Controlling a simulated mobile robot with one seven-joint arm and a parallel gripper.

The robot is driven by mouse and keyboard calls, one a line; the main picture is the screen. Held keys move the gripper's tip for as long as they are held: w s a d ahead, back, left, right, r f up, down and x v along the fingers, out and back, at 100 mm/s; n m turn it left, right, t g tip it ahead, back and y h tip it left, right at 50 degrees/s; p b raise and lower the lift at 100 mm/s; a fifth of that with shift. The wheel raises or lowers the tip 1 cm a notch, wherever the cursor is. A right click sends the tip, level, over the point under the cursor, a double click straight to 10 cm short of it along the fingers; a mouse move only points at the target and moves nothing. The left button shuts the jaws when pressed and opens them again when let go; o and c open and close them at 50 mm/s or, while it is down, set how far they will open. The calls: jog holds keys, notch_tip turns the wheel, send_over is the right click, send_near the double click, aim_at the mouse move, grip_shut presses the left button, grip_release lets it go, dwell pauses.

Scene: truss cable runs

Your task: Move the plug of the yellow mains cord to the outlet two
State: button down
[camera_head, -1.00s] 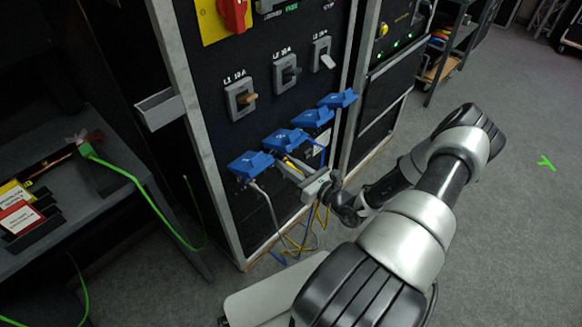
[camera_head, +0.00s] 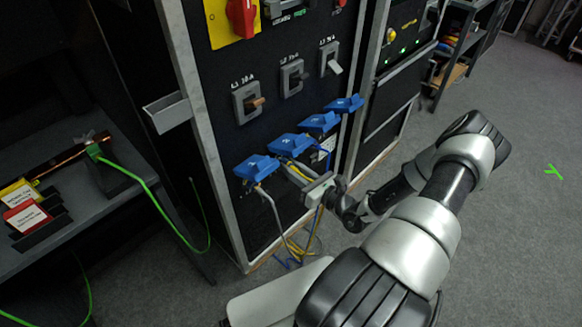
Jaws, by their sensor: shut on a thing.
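A row of several blue-lidded outlets runs along the dark cabinet front. The leftmost outlet (camera_head: 256,168) has a pale cord hanging from it. The second outlet from the left (camera_head: 289,145) has my gripper (camera_head: 288,170) just below its lid. The lid numbers are too small to read surely. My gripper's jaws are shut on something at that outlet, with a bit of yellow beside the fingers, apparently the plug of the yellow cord. The yellow cord (camera_head: 291,246) hangs below in a loose tangle. Whether the plug is seated in the socket is hidden by the lid and fingers.
Two more outlets, the third (camera_head: 319,123) and the rightmost (camera_head: 344,104), sit to the right. Breaker switches (camera_head: 246,102) are above. A grey handle box (camera_head: 168,112) juts out at left. A grey bench (camera_head: 92,200) with a green cable stands left.

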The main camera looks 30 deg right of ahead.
jog(key=shift+p+x, duration=0.35)
jog(key=shift+x, duration=0.45)
dwell(1.2)
jog(key=shift+w+r+m, duration=0.1)
jog(key=shift+m, duration=1.3)
jog(key=m, duration=0.2)
jog(key=shift+a+m+p, duration=0.1)
jog(key=shift+m+p, duration=0.2)
jog(key=shift+p, duration=0.1)
jog(key=shift+w, duration=0.1)
jog(key=shift+m, duration=0.3)
jog(key=shift+w+a+m, duration=0.1)
jog(key=shift+m, duration=1.1)
jog(key=shift+r, duration=0.1)
